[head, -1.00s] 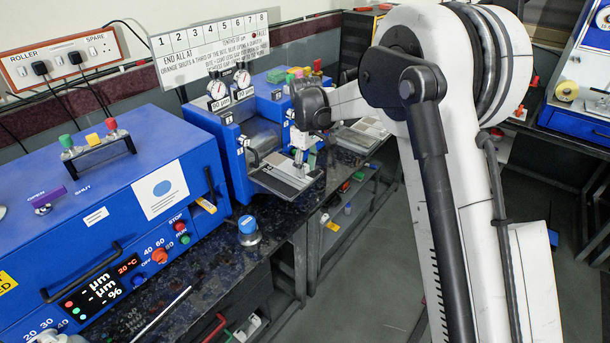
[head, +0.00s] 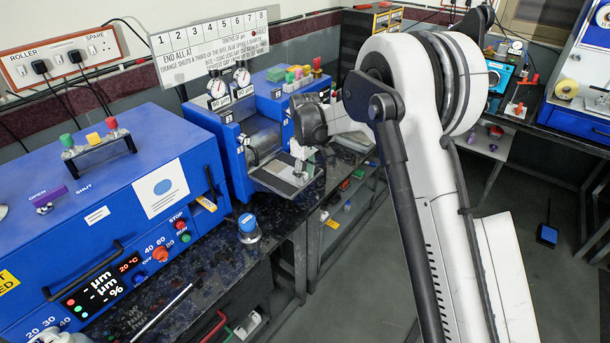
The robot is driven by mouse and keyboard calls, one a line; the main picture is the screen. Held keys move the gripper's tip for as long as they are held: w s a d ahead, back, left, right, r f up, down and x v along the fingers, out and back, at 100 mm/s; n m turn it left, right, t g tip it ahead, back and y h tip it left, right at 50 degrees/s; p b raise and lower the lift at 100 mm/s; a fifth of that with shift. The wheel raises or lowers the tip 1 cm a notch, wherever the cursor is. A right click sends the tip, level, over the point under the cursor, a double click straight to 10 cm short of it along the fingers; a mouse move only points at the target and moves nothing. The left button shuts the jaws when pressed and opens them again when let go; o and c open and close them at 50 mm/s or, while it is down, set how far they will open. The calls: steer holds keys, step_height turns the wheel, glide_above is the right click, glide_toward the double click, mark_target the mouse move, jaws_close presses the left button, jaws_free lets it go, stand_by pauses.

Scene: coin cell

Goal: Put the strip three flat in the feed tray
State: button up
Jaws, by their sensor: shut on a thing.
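The feed tray (head: 264,181) is a pale metal shelf at the front of the blue roller machine (head: 228,165), left of centre. A dark grey flat strip (head: 286,186) shows over the tray, beside the fingertips. My gripper (head: 301,171) points down at the tray's right side and is shut on the strip. The strip looks about level, but its number is too small to read. I cannot tell whether it touches the tray. My wrist and fingers hide part of the tray's right end.
A blue-capped jar (head: 248,229) stands on the dark bench in front of the machine. A large blue cabinet (head: 100,200) fills the left. A white sign (head: 212,47) stands behind the machine's two dials. A grey plate (head: 355,138) lies behind my wrist.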

steer(key=o, duration=0.9)
steer(key=shift+r, duration=0.1)
step_height(320, 180, up, 12)
steer(key=s+d+r+m+t, duration=0.2)
steer(key=s+d+r, duration=0.5)
steer(key=r, duration=0.2)
steer(key=s+d+r+m+t, duration=0.25)
steer(key=s+d, duration=0.35)
steer(key=s, duration=0.5)
steer(key=s+d+r+m+t, duration=0.1)
steer(key=s+d+r+m, duration=0.15)
steer(key=s+d, duration=0.65)
steer(key=s+f+m, duration=0.1)
steer(key=s+f, duration=0.1)
steer(key=s, duration=0.2)
steer(key=s+f+m+t, duration=0.1)
steer(key=s+f, duration=0.1)
steer(key=s, duration=0.3)
steer(key=s+f+m, duration=0.1)
steer(key=s+f, duration=0.1)
steer(key=s, duration=0.2)
steer(key=shift+s+d+f+m+t, duration=0.1)
steer(key=shift+s+d+m+t, duration=0.05)
steer(key=shift+s+m+t, duration=0.2)
